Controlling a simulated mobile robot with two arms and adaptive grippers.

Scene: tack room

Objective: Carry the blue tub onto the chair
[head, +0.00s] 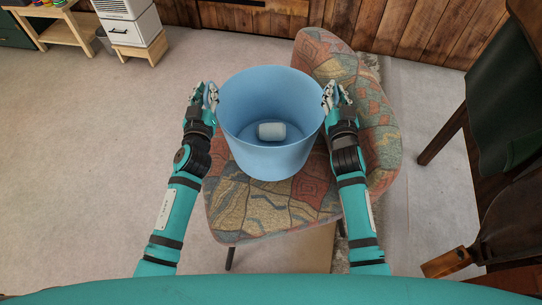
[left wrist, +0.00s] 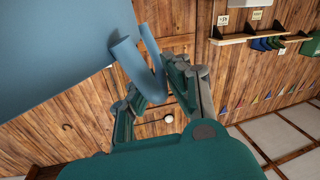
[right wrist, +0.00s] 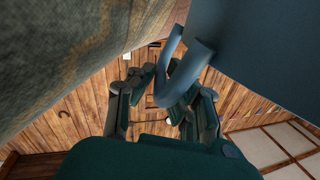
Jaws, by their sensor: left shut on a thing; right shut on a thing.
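The blue tub (head: 268,160) is upright in the head view, over the seat of the patterned chair (head: 240,215). A pale cylinder (head: 271,131) lies on its side inside it. I cannot tell whether the tub's base touches the seat. My left gripper (head: 211,97) is shut on the tub's left handle, which shows in the left wrist view (left wrist: 140,62). My right gripper (head: 329,97) is shut on the right handle, which shows in the right wrist view (right wrist: 183,68). The chair's backrest (head: 365,110) is behind and right of the tub.
A dark wooden chair with green padding (head: 497,95) stands at the right. A small wooden table (head: 60,30) and a white drawer unit (head: 130,30) stand at the back left. The floor at the left (head: 90,150) is clear.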

